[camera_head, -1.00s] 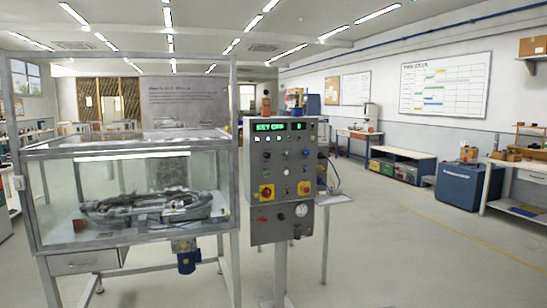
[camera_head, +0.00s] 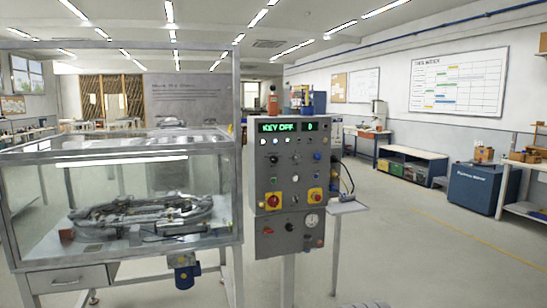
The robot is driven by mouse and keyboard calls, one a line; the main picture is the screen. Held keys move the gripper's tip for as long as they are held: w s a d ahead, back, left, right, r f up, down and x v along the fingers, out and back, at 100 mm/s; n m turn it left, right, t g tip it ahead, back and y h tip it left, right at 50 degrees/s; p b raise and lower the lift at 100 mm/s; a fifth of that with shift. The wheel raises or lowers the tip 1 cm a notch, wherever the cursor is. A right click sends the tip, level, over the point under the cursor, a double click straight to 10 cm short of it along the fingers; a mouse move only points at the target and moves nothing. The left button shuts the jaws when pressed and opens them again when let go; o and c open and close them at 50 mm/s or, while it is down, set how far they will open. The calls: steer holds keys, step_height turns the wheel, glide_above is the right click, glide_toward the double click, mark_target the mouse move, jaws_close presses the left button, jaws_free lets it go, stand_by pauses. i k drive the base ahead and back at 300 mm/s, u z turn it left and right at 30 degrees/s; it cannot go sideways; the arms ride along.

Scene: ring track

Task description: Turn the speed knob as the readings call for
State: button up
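A grey control panel (camera_head: 258,180) stands on a post right of the glass case. Its green display (camera_head: 288,126) reads "KEY OFF" and, at the right, what looks like 0. Below are a row of small lamps and several knobs and buttons, including a black knob (camera_head: 296,158). Two yellow plates with red parts, left (camera_head: 272,201) and right (camera_head: 315,196), sit low on it. A lower box carries a round white dial (camera_head: 312,219). The labels are too small to read, so I cannot tell which is the speed knob. My gripper is not in view.
A glass-walled case (camera_head: 120,250) on a metal frame stands close at left, with a ring-shaped mechanism (camera_head: 140,212) inside. A small shelf (camera_head: 346,207) juts out right of the panel. A blue cabinet (camera_head: 474,188) and benches line the right wall. Floor at right is open.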

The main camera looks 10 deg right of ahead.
mark_target(296, 157)
steer(key=i, duration=1.55)
steer(key=z, duration=0.4)
steer(key=i, duration=0.8)
steer(key=z, duration=0.35)
